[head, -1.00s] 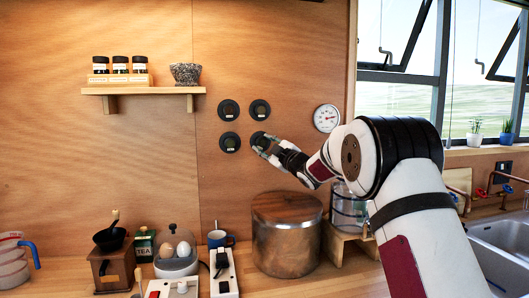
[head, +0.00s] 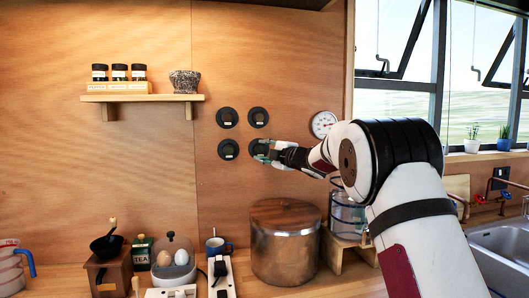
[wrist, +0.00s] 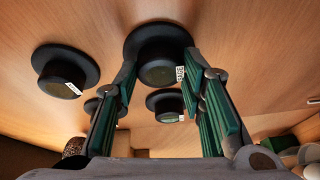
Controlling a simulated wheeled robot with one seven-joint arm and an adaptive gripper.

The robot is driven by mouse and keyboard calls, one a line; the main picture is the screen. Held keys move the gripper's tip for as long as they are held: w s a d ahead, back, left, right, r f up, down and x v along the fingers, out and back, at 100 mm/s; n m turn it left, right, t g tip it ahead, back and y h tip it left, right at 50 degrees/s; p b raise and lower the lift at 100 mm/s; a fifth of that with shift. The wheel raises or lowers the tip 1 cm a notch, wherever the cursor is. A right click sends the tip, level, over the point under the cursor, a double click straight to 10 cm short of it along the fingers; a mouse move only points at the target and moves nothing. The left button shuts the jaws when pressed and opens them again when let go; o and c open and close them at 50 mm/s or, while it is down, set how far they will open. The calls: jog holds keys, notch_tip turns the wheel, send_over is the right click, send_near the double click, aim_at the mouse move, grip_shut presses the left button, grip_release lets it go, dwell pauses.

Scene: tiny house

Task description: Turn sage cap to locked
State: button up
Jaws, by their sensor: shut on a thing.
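Several round black caps sit on the wooden wall in a two-by-two group. My gripper (head: 263,150) is at the lower right cap, which its fingers partly hide in the head view. In the wrist view, that cap, the sage cap (wrist: 157,62), lies between the green-padded fingers of my gripper (wrist: 160,68), which are shut on its sides. The upper left cap (head: 227,117), upper right cap (head: 258,117) and lower left cap (head: 228,149) are free.
A round dial (head: 323,124) is on the wall to the right. A large metal pot (head: 284,245) stands on the counter below. A shelf (head: 142,98) with spice jars and a mortar is at the left. The wall around the caps is otherwise bare.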

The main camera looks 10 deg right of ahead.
jog(key=shift+a, duration=0.1)
jog(key=o, duration=1.1)
jog(key=shift+o, duration=0.2)
jog(key=shift+s+d, duration=0.25)
jog(key=shift+s, duration=0.15)
jog(key=v, duration=1.1)
jog(key=shift+f, duration=0.1)
